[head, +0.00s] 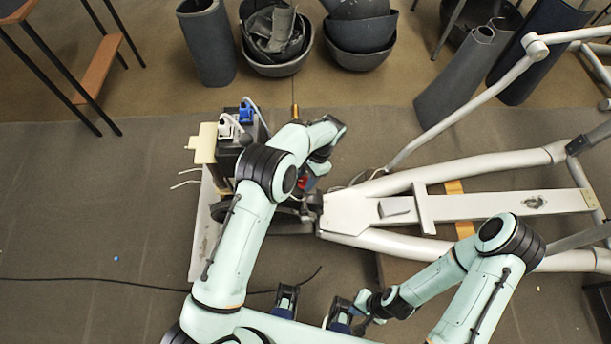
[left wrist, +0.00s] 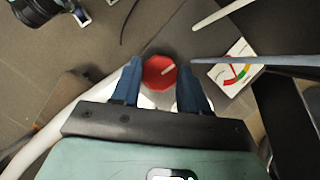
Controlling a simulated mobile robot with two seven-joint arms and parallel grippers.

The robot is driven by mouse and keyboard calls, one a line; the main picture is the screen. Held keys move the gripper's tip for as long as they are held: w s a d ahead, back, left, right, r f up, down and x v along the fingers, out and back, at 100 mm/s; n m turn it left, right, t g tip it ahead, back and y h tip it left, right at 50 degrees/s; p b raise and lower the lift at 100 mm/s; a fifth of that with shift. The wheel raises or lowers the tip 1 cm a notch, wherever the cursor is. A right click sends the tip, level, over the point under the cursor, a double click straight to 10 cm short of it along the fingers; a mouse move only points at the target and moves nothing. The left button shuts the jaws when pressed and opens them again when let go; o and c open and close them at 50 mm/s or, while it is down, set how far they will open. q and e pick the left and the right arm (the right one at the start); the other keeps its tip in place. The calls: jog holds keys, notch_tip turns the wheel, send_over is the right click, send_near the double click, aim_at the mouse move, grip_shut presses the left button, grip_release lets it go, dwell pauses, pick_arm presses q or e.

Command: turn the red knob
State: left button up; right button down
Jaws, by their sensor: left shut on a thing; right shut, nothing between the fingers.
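The red knob (left wrist: 159,72) is an octagonal red disc with a pale pointer mark, seen in the left wrist view. My left gripper (left wrist: 161,84) has its two blue fingers on either side of it and is shut on it. In the head view, a small red patch (head: 304,182) shows beside my left gripper (head: 311,180), at the machine; my wrist hides most of it. My right gripper (head: 339,318) is low in the head view, well apart from the knob, and holds nothing.
A dial plate (left wrist: 240,68) with a red, yellow and green arc lies right of the knob. The elliptical's pale frame (head: 480,208) stretches to the right. Dark bins and bowls (head: 361,35) stand at the back. A black cable (head: 100,281) crosses the floor at the left.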

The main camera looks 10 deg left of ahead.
pick_arm(q)
jog(key=shift+w+r+n+g+h+p, duration=0.1)
jog(key=shift+n+g+h+p, duration=0.25)
jog(key=shift+n, duration=0.85)
pick_arm(e)
jog(key=shift+w+r, duration=0.2)
jog(key=shift+r, duration=0.35)
pick_arm(q)
jog(key=o, duration=1)
jog(key=p+v, duration=0.2)
jog(key=v, duration=1.1)
jog(key=shift+w+r+p, duration=0.1)
jog(key=shift+r+p, duration=0.05)
jog(key=shift+p, duration=0.15)
pick_arm(e)
jog(key=r, duration=0.1)
jog(key=w+r, duration=0.1)
jog(key=r, duration=0.1)
jog(key=shift+w, duration=0.25)
jog(key=shift+s+f, duration=0.1)
jog(key=shift+s, duration=0.05)
